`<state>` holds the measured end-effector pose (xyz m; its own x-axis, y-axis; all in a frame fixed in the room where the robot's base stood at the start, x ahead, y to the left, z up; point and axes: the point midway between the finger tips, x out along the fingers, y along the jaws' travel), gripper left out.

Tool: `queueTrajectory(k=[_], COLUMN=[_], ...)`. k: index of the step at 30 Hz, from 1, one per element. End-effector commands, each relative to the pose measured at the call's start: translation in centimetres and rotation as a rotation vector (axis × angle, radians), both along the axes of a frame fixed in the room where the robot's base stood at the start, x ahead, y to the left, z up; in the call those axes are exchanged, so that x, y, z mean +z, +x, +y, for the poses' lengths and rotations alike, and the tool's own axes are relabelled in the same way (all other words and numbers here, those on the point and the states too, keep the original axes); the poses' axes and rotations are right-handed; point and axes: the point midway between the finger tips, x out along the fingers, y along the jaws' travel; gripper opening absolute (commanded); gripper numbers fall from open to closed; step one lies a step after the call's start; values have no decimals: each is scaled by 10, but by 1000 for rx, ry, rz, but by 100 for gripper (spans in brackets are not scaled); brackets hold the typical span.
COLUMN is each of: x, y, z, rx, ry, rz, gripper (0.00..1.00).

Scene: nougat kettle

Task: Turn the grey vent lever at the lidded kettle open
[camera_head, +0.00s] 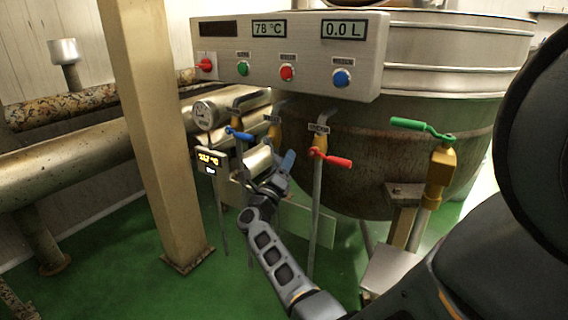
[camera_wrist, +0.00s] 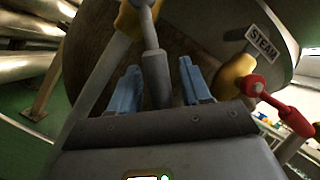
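The grey vent lever (camera_wrist: 154,75) hangs from a yellow valve (camera_wrist: 135,15) in the wrist view. My gripper (camera_wrist: 160,82) is open, with one blue finger on each side of the lever. A gap shows on both sides of the lever, wider on the right. In the head view, my gripper (camera_head: 284,166) is just below the middle yellow valve (camera_head: 275,131) and hides most of the grey lever.
A red lever (camera_head: 337,161) on the steam valve is close right of my gripper. A blue lever (camera_head: 238,133) is to the left, a green lever (camera_head: 420,128) farther right. The control panel (camera_head: 300,48) is above. A beige post (camera_head: 155,130) stands left.

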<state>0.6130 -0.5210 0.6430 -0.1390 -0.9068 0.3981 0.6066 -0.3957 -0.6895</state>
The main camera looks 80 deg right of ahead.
Motion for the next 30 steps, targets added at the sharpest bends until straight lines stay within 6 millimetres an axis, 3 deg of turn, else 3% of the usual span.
queueTrajectory(k=[8,21,30], x=[-1,-26,-31], y=[1,10,11], z=[3,60,71], rx=[0,2,0], ry=[0,0,0], rz=[0,2,0], gripper=[47,47,47])
